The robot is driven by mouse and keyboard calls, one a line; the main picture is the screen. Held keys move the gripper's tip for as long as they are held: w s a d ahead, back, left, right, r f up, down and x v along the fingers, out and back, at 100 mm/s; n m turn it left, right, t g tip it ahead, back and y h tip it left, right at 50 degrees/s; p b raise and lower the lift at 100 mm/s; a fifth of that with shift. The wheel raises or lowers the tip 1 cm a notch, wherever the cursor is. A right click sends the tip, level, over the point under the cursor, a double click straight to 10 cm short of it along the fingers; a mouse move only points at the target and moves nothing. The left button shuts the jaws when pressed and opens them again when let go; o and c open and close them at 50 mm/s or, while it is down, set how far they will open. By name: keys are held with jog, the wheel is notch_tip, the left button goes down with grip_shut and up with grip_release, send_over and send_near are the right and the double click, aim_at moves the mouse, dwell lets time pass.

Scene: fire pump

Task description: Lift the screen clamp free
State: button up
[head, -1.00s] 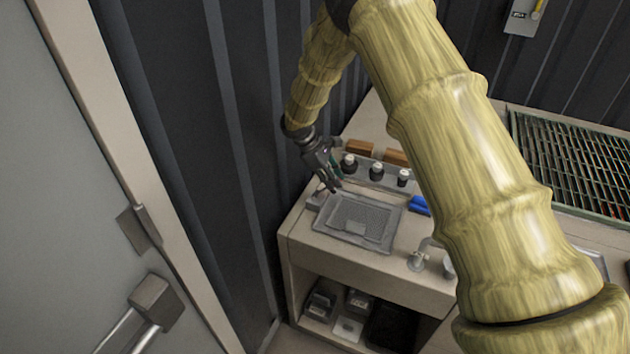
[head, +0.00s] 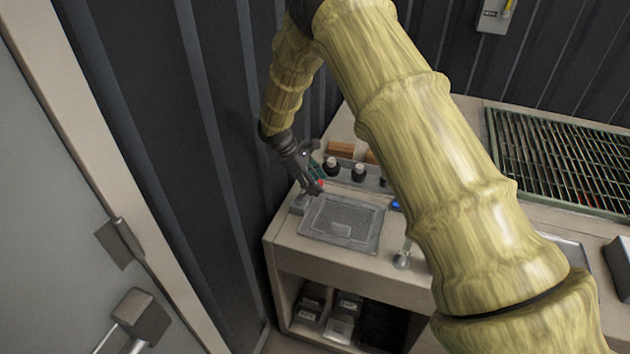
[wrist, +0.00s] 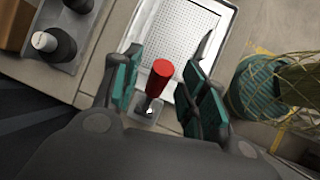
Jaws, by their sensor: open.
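The screen clamp (wrist: 159,78) has a red handle on a grey metal base and stands at the edge of the screen tray. In the wrist view it lies between the two fingers of my gripper (wrist: 163,75), which is open with teal pads on either side and apart from the handle. In the head view my gripper (head: 317,184) hangs over the near left corner of the bench, and only a little red of the clamp shows by the fingertips. The tray with its perforated screen (head: 340,222) lies flat beside it and shows in the wrist view (wrist: 180,35).
Dark bottles with white tops (head: 332,167) stand in a grey rack behind the tray, close to my gripper. A brown block (head: 341,149) lies farther back. A dark corrugated wall (head: 225,150) rises left of the bench. A green grating (head: 560,160) is at the right.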

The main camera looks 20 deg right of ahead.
jog(key=shift+r, duration=0.1)
jog(key=v, duration=0.7)
jog(key=shift+r, duration=0.1)
jog(key=shift+d, duration=0.15)
jog(key=c, duration=0.7)
jog(key=s+d+f+m+y, duration=0.1)
jog(key=d+m+y, duration=0.1)
jog(key=s+d+f+m+g+y+b, duration=0.1)
jog(key=d+m, duration=0.1)
jog(key=m, duration=0.1)
jog(key=s+d+f+m+y+b, duration=0.1)
jog(key=s+d+m+y, duration=0.1)
jog(key=shift+d+f+m+y, duration=0.2)
jog(key=shift+f+m+y, duration=0.1)
jog(key=shift+m, duration=0.1)
grip_shut()
jog(key=s+d+f+m+t+y+b, duration=0.1)
jog(key=d+m+y, duration=0.5)
jog(key=m, duration=0.7)
jog(key=s+d+f+m+t+y+b, duration=0.2)
jog(key=s+d+m+t+y+b, duration=0.2)
jog(key=m, duration=1)
jog(key=d+t+y, duration=0.2)
jog(key=d+t, duration=0.2)
jog(key=shift+s+y, duration=0.35)
jog(key=shift+y, duration=0.05)
